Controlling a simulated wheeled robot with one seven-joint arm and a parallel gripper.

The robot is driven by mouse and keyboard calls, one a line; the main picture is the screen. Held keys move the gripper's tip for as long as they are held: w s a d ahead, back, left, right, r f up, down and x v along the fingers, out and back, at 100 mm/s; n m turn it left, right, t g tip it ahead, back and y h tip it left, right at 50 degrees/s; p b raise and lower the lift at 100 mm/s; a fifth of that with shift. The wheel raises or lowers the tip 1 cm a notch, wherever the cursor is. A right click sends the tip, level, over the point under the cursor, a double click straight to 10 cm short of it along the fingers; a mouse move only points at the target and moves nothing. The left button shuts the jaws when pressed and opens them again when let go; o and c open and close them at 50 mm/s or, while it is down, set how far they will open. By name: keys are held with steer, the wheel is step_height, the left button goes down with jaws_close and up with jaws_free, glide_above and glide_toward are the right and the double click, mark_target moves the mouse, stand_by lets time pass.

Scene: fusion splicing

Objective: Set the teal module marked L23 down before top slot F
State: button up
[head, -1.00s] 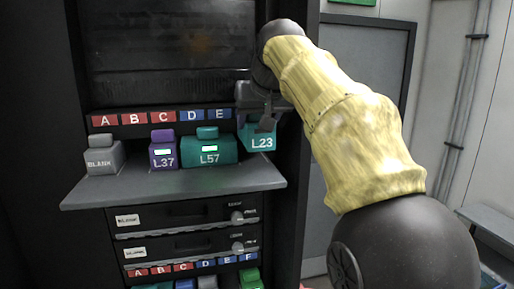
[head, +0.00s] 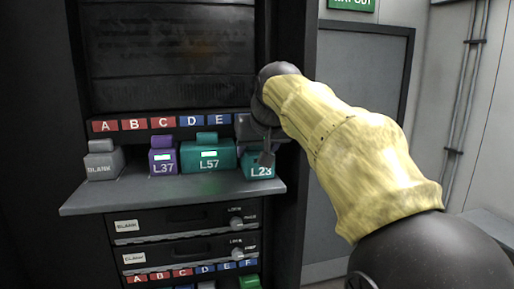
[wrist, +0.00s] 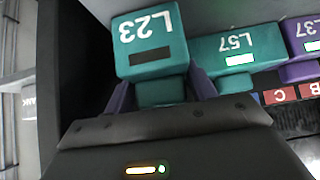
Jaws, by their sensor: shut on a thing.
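The teal module marked L23 (head: 258,170) is at the right end of the grey shelf, below the place right of label E, where my gripper hides label F. Its base looks level with the shelf top; I cannot tell if it fully rests there. My gripper (head: 266,150) is shut on its top part. In the wrist view the fingers of my gripper (wrist: 163,92) hold the neck of the L23 module (wrist: 148,42), whose display is dark. The teal L57 module (head: 208,158) stands just left, with a narrow gap.
The purple L37 module (head: 163,160) and a grey blank module (head: 103,163) stand farther left on the shelf (head: 160,193). Slot labels A to E (head: 162,123) run above. A dark cabinet side wall (head: 290,200) is close on the right. Drawers (head: 185,218) lie below.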

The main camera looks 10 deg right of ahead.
steer(key=shift+s, duration=0.1)
steer(key=o, duration=1.1)
steer(key=shift+f, duration=0.1)
steer(key=shift+r, duration=0.3)
steer(key=b+v, duration=0.1)
steer(key=v, duration=1)
steer(key=shift+s+r, duration=0.2)
steer(key=shift+s, duration=0.15)
